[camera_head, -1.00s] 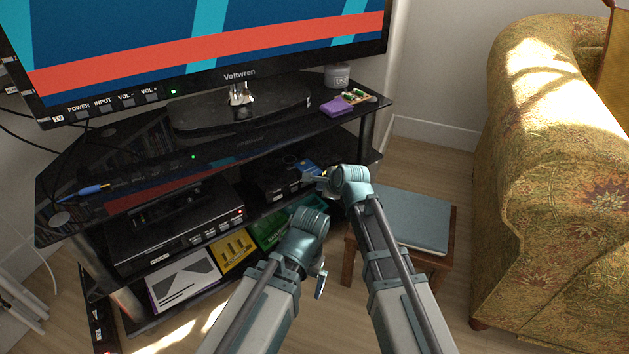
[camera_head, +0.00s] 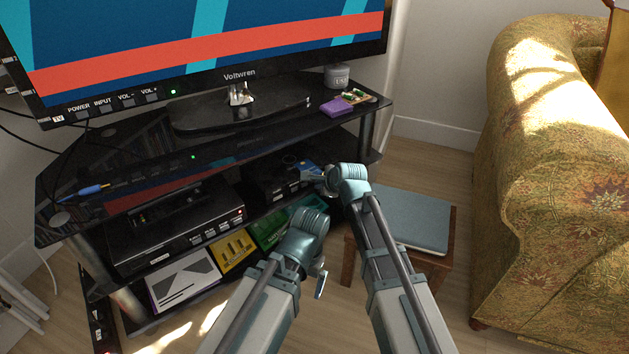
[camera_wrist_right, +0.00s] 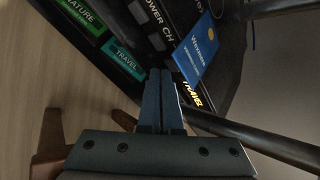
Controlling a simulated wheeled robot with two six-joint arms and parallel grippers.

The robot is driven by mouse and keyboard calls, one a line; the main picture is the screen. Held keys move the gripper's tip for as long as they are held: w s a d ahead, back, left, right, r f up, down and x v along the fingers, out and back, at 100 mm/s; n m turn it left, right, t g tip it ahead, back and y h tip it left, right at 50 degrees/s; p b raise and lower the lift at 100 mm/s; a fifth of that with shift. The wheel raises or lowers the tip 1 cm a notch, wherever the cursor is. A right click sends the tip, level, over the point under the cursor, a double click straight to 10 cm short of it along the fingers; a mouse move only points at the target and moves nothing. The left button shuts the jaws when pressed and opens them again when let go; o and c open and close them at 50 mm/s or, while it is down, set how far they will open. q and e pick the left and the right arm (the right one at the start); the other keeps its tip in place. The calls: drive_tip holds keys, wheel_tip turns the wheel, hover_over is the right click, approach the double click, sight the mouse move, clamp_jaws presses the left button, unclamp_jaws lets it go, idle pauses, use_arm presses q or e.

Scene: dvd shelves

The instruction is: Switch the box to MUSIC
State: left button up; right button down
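The dark box (camera_head: 262,192) sits on the middle shelf, right of the larger player. In the right wrist view its front (camera_wrist_right: 158,32) shows buttons marked POWER and CH. A lit yellow display (camera_wrist_right: 193,95) is partly hidden, and I cannot read its word with certainty. My right gripper (camera_head: 308,177) is close to the box's right end; in the wrist view its fingers (camera_wrist_right: 161,78) are together with nothing between them, and I cannot tell if they touch the box. My left gripper (camera_head: 320,285) hangs low in front of the shelves, its fingers barely visible.
A blue card (camera_wrist_right: 196,48) overhangs the box front near the display. A player (camera_head: 180,235) stands left on the same shelf. Green cases (camera_wrist_right: 82,15) lie below. A stool with a grey-blue top (camera_head: 415,220) and a patterned armchair (camera_head: 555,180) stand to the right.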

drive_tip(key=shift+w+a, duration=0.4)
idle(0.4)
drive_tip(key=shift+s+d, duration=0.1)
drive_tip(key=shift+d, duration=0.05)
drive_tip(key=shift+s+d, duration=0.55)
drive_tip(key=shift+s, duration=0.05)
drive_tip(key=s+d, duration=0.1)
drive_tip(key=s, duration=0.1)
drive_tip(key=s+d, duration=0.2)
drive_tip(key=shift+d, duration=0.1)
idle(0.5)
idle(0.9)
